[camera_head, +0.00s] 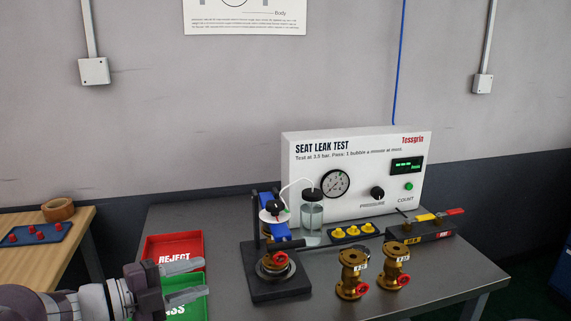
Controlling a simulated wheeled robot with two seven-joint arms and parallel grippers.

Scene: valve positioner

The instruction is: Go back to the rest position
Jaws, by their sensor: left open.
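My left gripper (190,281) comes in from the lower left. Two brass valves with red handwheels, a left one (350,283) and a right one (393,268), stand upright at the front of the table. My right gripper is not in view.
The white seat leak test panel (360,180) stands at the back of the grey table (440,288). A wooden table (75,231) is at left.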

